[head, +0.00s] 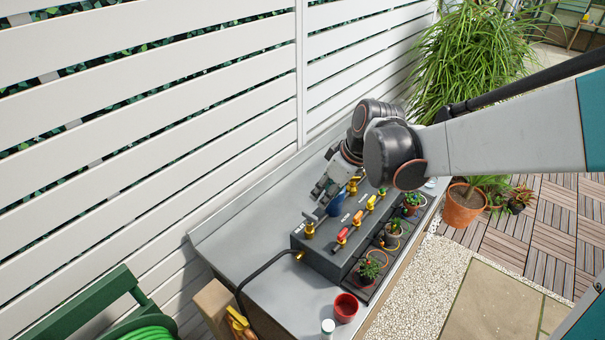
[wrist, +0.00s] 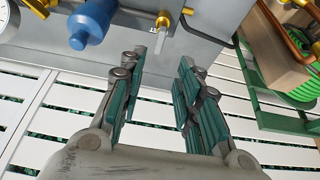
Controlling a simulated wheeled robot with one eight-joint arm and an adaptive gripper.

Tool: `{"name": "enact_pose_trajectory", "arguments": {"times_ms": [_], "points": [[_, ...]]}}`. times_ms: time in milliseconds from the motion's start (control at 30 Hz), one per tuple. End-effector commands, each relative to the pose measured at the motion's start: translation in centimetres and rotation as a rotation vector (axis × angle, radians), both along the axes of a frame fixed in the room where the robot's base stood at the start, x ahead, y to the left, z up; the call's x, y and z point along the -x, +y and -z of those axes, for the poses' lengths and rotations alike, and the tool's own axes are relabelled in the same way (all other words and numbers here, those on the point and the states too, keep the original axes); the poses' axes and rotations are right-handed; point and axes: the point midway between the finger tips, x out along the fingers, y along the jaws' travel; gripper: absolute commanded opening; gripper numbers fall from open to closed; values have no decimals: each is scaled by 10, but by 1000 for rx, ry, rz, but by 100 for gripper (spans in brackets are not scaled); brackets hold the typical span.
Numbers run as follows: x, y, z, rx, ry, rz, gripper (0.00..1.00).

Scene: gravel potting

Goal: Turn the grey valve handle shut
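The grey valve handle (wrist: 161,43) is a short lever on a brass valve body (wrist: 163,20), in the wrist view at top centre. It lies slightly tilted, its free end pointing down toward my gripper (wrist: 163,58). My gripper is open, one finger on each side of the handle's free end, with a visible gap on both sides. I cannot tell if the tips reach past the handle in depth. In the head view my gripper (head: 321,192) is over the left end of the dark grey box (head: 341,262), near the brass valve with the grey handle (head: 309,217).
A blue cylinder (wrist: 92,22) is left of the handle. Red (head: 342,235), orange and yellow handles line the box. Small potted plants (head: 368,270) stand along its front. A black hose (head: 262,272) runs from its left end. A green hose reel (head: 135,318) is at lower left.

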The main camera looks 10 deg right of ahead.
Motion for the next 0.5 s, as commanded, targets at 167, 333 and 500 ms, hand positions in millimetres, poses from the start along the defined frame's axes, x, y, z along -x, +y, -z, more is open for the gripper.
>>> {"name": "enact_pose_trajectory", "arguments": {"times_ms": [167,333,500], "points": [[-10,10,36,0,-1,0,31],[-19,19,66,0,-1,0,31],[-26,26,90,0,-2,2,31]]}}
